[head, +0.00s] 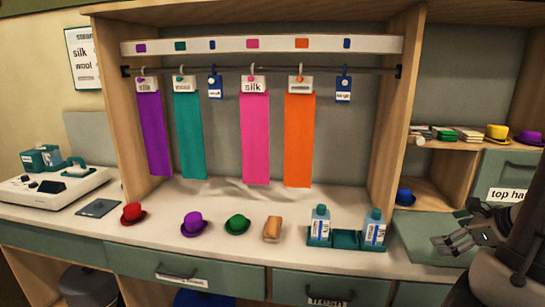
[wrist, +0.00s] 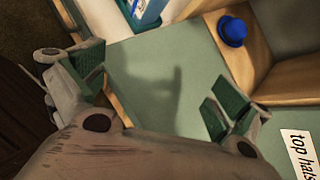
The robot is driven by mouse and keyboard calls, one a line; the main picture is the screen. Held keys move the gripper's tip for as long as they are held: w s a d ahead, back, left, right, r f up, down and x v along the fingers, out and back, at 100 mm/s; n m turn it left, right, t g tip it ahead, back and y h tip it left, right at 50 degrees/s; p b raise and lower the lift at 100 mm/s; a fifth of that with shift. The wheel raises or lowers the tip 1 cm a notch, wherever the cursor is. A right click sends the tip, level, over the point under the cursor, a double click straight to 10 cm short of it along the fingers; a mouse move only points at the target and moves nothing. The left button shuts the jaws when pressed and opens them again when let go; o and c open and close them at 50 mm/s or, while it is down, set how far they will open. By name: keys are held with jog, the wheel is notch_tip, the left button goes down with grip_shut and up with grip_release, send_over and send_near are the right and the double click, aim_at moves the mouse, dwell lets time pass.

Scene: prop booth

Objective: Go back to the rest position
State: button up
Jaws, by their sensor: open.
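My gripper (head: 462,236) is open and empty at the right of the head view, above a green mat (head: 418,228) on the counter. In the wrist view my gripper (wrist: 155,95) has its two green-padded fingers spread wide, with only the bare green mat (wrist: 160,60) between and beyond them. A shadow falls on the mat. Nothing is held.
Red (head: 133,213), purple (head: 194,224) and green (head: 237,225) hats, a tan brush-like block (head: 272,229) and a bottle tray (head: 346,240) line the counter. A blue hat (head: 405,197) sits in a cubby. Cloth strips hang from a rail (head: 225,69).

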jog(key=s+a+r+n+g, duration=0.4)
jog(key=s+n, duration=0.2)
jog(key=n, duration=0.4)
jog(key=s+a+r+n+g, duration=0.35)
jog(key=s+n, duration=0.25)
jog(key=n, duration=0.4)
jog(key=w+a+r+n+t+h, duration=0.1)
jog(key=a+r+n+t+h, duration=0.1)
jog(key=a+r+n, duration=0.4)
notch_tip(320, 180, up, 3)
jog(key=n, duration=0.2)
jog(key=shift+a+n+t+h, duration=0.2)
jog(key=shift+n+t+h, duration=0.15)
jog(key=shift+n+h, duration=0.05)
